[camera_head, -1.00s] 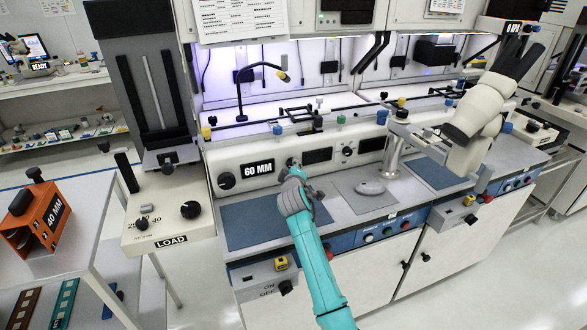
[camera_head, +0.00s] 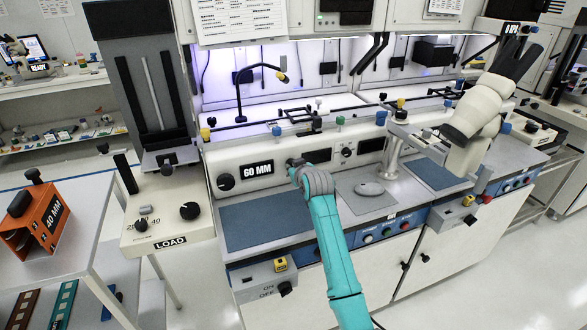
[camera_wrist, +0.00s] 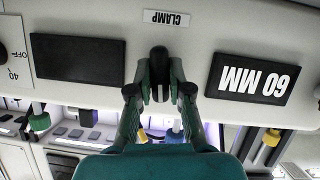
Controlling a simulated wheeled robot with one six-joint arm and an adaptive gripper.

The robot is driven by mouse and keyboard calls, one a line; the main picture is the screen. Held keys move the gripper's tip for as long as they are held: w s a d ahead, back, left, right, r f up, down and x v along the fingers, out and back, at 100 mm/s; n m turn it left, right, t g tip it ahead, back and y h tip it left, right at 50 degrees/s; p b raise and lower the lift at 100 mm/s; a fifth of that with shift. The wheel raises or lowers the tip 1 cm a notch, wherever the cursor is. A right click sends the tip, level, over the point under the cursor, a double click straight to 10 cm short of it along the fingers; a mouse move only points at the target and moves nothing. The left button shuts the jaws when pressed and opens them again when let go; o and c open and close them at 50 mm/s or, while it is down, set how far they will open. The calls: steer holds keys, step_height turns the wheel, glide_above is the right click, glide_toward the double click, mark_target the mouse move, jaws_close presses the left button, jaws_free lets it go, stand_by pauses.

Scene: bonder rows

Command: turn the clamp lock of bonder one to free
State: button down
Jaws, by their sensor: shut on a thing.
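My gripper (camera_wrist: 159,88) is shut on this knob, with one finger on each side. The knob's grip stands about upright in the wrist view. In the head view my gripper (camera_head: 295,164) meets the panel between the 60 MM sign (camera_head: 257,169) and a dark display (camera_head: 318,156), and it mostly hides the knob. The knob's position markings cannot be read.
A black round knob (camera_head: 226,182) sits left of the sign. A blue mat (camera_head: 262,222) lies on the bench below. A microscope-like pale unit (camera_head: 478,118) stands to the right. A LOAD stand (camera_head: 150,235) and an orange box (camera_head: 38,222) are at left.

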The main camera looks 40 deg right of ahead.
steer(key=shift+m+y, duration=0.5)
steer(key=shift+m, duration=0.1)
steer(key=shift+f, duration=0.1)
steer(key=c, duration=1.1)
jaws_free()
steer(key=v, duration=1.2)
steer(key=shift+s+f, duration=0.1)
steer(key=shift+s, duration=0.05)
